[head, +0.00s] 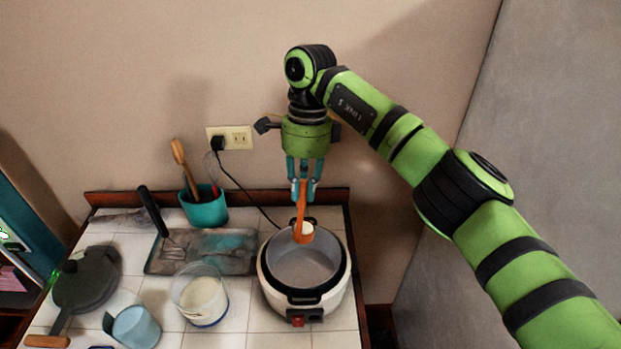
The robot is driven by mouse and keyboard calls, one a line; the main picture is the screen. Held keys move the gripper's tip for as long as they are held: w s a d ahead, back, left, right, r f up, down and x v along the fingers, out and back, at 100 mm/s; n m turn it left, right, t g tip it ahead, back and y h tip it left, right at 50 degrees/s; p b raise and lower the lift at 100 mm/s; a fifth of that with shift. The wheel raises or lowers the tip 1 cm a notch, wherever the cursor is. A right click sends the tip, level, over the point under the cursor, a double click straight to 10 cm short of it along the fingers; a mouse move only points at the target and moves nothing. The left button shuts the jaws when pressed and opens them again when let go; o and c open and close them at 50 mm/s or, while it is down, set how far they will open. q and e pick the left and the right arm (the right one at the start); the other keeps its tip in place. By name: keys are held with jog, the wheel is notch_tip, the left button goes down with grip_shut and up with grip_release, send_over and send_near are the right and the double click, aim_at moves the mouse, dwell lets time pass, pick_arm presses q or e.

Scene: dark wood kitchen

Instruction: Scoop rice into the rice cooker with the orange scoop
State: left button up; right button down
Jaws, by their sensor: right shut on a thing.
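The orange scoop (301,209) hangs from my right gripper (304,191), which is shut on its handle. The scoop's bowl (304,232) points down and holds something white that looks like rice. The bowl is above the back part of the open rice cooker (342,297), a white body with a dark rim and grey inner pot. Whether the bowl touches the pot cannot be told. A clear container (180,284) with white rice inside stands left of the cooker. My left gripper is not in view.
A teal utensil holder (204,213) stands at the back, beside a worn tray (225,262) with a spatula. A dark pan (87,280) and a light blue cup (135,328) are at left. A black cord runs from the wall outlet (238,137) down behind the cooker.

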jog(key=shift+s+d+f+y, duration=0.25)
jog(key=shift+f+y, duration=0.05)
jog(key=shift+y, duration=0.1)
jog(key=s+d+f+m+t+y+b, duration=0.1)
jog(key=s+d+f+t+y+b, duration=0.2)
jog(key=b, duration=0.9)
jog(key=s+d+f+t+y+b, duration=0.3)
jog(key=d+f+y+b, duration=0.4)
jog(key=b, duration=0.6)
jog(key=shift+s+d+f+m+t+y, duration=0.3)
jog(key=shift+d+f+m+t+y, duration=0.15)
jog(key=shift+f+y, duration=0.65)
jog(key=shift+a, duration=0.15)
